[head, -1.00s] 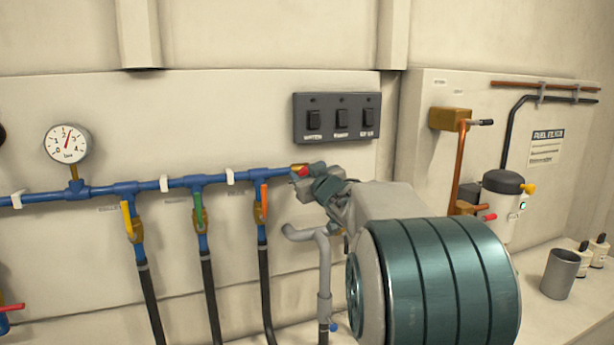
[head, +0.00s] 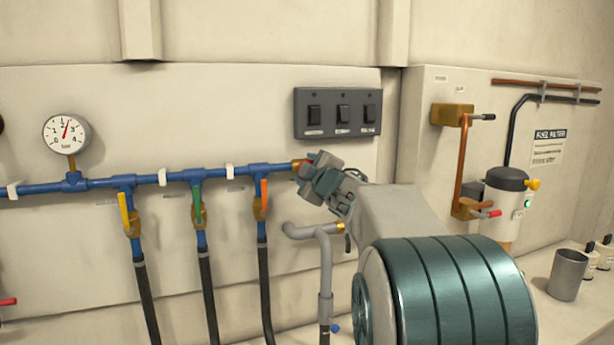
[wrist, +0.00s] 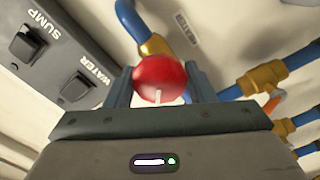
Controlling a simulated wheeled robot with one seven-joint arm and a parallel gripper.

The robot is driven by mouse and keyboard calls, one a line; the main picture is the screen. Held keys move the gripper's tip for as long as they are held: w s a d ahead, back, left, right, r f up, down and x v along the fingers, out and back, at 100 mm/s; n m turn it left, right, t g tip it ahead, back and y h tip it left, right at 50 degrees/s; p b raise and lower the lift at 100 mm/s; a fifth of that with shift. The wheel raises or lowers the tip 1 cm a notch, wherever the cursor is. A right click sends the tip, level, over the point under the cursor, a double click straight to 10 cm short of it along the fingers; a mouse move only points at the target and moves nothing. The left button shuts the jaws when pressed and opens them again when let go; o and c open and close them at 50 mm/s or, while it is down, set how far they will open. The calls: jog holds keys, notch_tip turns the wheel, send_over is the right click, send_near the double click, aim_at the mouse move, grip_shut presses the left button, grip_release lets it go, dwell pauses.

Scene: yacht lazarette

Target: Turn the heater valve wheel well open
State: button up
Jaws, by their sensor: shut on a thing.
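The red valve wheel (wrist: 160,78) is at the end of the blue pipe (wrist: 170,25), beside a brass fitting (wrist: 153,45). In the wrist view it sits between the two fingers of my gripper (wrist: 162,88), which is shut on it. A thin pale mark shows on the wheel's near face. In the head view my gripper (head: 308,166) is at the right end of the blue manifold (head: 155,179), and its body hides most of the wheel. How far the wheel is turned cannot be told.
A black switch panel (head: 338,113) is on the wall just above my gripper. Three lever valves, yellow (head: 124,214), green (head: 197,205) and orange (head: 264,194), hang to the left. A grey pipe (head: 324,270) is below. A pressure gauge (head: 66,134) is at the far left.

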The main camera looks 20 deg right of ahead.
jog(key=shift+f+n+b, duration=0.1)
jog(key=shift+n+b, duration=0.25)
jog(key=shift+n, duration=0.75)
jog(key=o, duration=1)
jog(key=shift+c, duration=0.2)
jog(key=s, duration=1.3)
jog(key=shift+s, duration=0.4)
